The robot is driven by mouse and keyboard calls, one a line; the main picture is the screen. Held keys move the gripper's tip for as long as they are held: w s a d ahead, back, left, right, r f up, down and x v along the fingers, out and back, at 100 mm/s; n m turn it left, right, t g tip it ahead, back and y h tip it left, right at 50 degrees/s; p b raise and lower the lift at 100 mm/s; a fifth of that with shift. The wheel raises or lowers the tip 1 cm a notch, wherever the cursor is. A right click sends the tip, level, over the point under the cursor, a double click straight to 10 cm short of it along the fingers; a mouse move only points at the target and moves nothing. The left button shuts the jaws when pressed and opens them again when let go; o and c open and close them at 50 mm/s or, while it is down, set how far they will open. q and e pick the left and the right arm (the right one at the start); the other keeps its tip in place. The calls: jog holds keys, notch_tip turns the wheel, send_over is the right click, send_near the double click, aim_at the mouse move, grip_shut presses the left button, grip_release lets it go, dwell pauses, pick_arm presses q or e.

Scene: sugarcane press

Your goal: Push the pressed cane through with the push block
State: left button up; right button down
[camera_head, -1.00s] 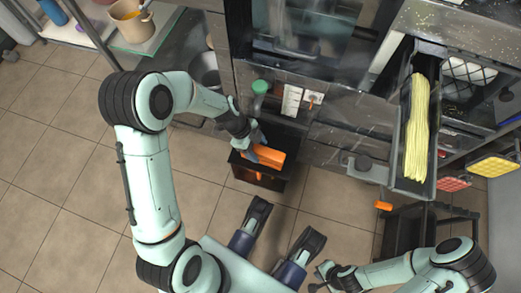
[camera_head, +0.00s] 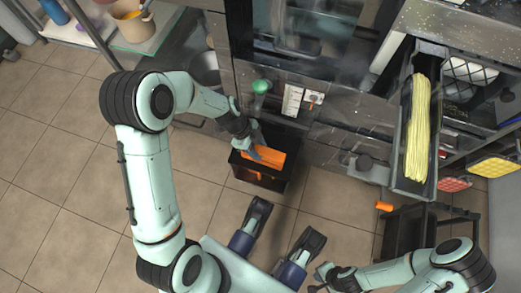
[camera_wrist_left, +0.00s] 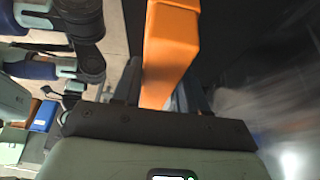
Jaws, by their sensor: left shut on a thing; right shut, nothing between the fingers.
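My left gripper (camera_head: 252,150) is shut on the orange push block (camera_head: 268,156), which is at a black open bin (camera_head: 260,178) in front of the press. In the left wrist view the orange block (camera_wrist_left: 170,50) rises from between the fingers. Whether the block touches the bin cannot be told. Pale yellow cane strands (camera_head: 418,125) lie lengthwise in a long dark trough (camera_head: 414,190) at the right. My right gripper (camera_head: 322,276) is shut and empty at the bottom, well away from the trough.
The metal press front (camera_head: 330,140) has a green knob (camera_head: 261,87) and a small switch (camera_head: 314,98). A beige pot (camera_head: 132,22) stands on the shelf at the upper left. An orange-ended handle (camera_head: 384,206) sticks out below the trough. Tiled floor at the left is clear.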

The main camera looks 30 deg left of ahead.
pick_arm(q)
jog(key=s+d+r+p, duration=0.1)
jog(key=s+r+p, duration=0.2)
jog(key=r, duration=0.3)
jog(key=shift+s, duration=0.9)
jog(key=shift+d, duration=0.1)
